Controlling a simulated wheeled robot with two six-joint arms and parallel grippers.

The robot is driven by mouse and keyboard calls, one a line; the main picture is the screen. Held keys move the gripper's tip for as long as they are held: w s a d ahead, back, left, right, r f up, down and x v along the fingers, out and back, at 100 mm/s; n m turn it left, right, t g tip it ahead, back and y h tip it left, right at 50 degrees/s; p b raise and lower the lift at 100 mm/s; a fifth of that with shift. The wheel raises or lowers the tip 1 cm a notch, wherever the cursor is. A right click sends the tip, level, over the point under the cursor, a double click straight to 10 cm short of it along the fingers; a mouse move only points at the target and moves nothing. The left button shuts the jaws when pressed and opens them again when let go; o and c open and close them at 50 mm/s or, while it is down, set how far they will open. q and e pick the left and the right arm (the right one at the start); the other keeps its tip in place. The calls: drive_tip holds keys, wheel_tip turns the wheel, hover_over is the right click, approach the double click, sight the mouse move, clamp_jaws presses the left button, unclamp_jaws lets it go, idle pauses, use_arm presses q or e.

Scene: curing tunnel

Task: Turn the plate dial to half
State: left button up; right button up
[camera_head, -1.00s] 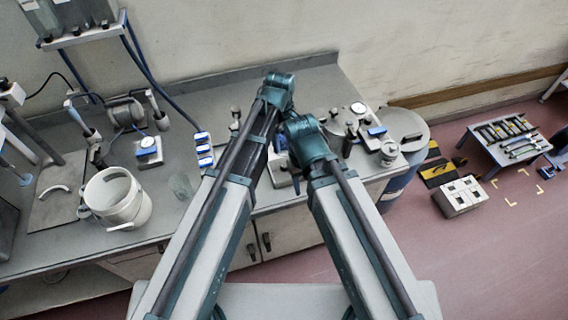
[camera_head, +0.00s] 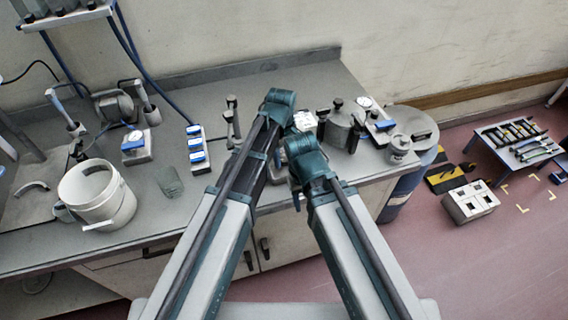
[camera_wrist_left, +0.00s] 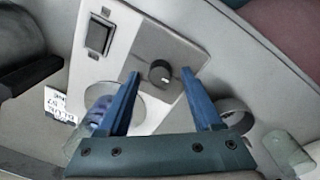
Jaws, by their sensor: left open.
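In the left wrist view, a black round knob (camera_wrist_left: 160,72) with a pale mark on its rim sits on a grey panel of a light-coloured unit (camera_wrist_left: 150,45). A pale round plate (camera_wrist_left: 122,112) lies beside it, partly behind a finger. My left gripper (camera_wrist_left: 160,76) is open, its two blue fingers apart on either side of the knob in the picture. I cannot tell whether they touch it. In the head view my arms hide both gripper jaws and most of the bench below them.
A black rocker switch (camera_wrist_left: 99,37) is on the same unit. In the head view, a white bucket (camera_head: 98,200), a glass beaker (camera_head: 169,182) and a blue-switched strip (camera_head: 197,150) stand left of my arms.

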use_arm(q)
drive_tip(key=shift+f, duration=0.45)
use_arm(e)
drive_tip(key=shift+f, duration=0.4)
use_arm(q)
drive_tip(key=shift+r, duration=0.1)
clamp_jaws()
